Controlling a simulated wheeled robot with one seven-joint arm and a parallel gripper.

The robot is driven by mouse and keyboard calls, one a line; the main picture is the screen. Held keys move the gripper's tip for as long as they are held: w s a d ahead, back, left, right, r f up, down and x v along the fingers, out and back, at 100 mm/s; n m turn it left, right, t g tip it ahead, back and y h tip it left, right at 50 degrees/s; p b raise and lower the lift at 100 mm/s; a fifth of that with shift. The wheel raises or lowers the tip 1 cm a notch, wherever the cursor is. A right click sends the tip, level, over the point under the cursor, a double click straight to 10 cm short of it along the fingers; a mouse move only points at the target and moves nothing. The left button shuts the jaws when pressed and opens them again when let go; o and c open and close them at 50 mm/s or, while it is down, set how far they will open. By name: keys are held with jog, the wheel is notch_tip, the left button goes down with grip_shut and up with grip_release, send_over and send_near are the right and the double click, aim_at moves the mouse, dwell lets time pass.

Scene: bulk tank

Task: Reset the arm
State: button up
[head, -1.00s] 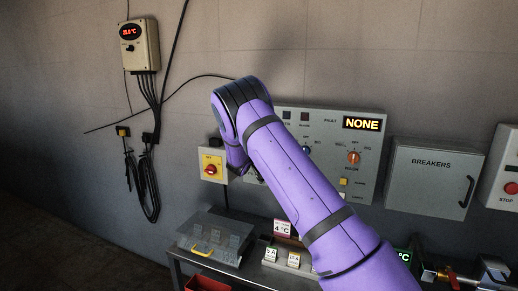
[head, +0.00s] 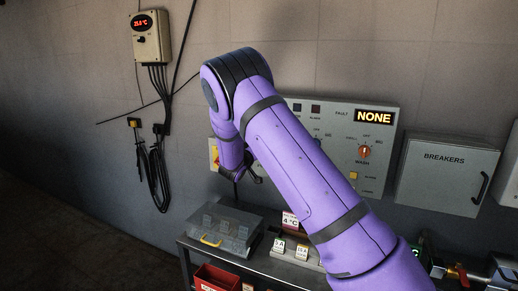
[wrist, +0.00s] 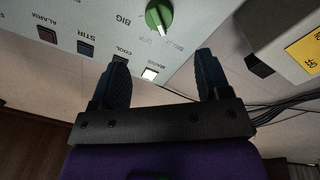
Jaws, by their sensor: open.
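My purple arm (head: 300,170) reaches up across the middle of the head view and bends down at its elbow, in front of the grey control panel (head: 385,155). My gripper shows in the wrist view (wrist: 160,82) with its two dark fingers apart and nothing between them. Past the fingers in the wrist view are the panel face, a green knob (wrist: 158,16) and a lit white button (wrist: 150,74).
A grey breakers box (head: 445,175) is right of the panel. A wall controller (head: 150,37) with a red display hangs at upper left, cables below it. A bench holds a clear-lidded box (head: 222,228) and small labelled blocks; a red bin (head: 216,278) sits lower. The left floor looks clear.

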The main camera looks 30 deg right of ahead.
jog(key=shift+r, duration=0.1)
dwell(0.3)
jog(key=s+a+r+n+y, duration=0.1)
jog(key=s+a+r+y, duration=0.5)
jog(key=s+r+y, duration=0.3)
jog(key=s+a+r+n+y, duration=0.1)
jog(key=s+a+r+y, duration=0.45)
jog(key=s+r, duration=0.45)
jog(key=s+a+f+g, duration=0.1)
jog(key=s+g, duration=0.1)
jog(key=s, duration=1.4)
jog(key=s+f+n+g, duration=0.1)
jog(key=s+f+g, duration=0.1)
jog(key=s, duration=1.5)
jog(key=shift+s+a+f+g+y, duration=0.2)
jog(key=shift+a+g+y, duration=0.2)
jog(key=shift+g, duration=0.3)
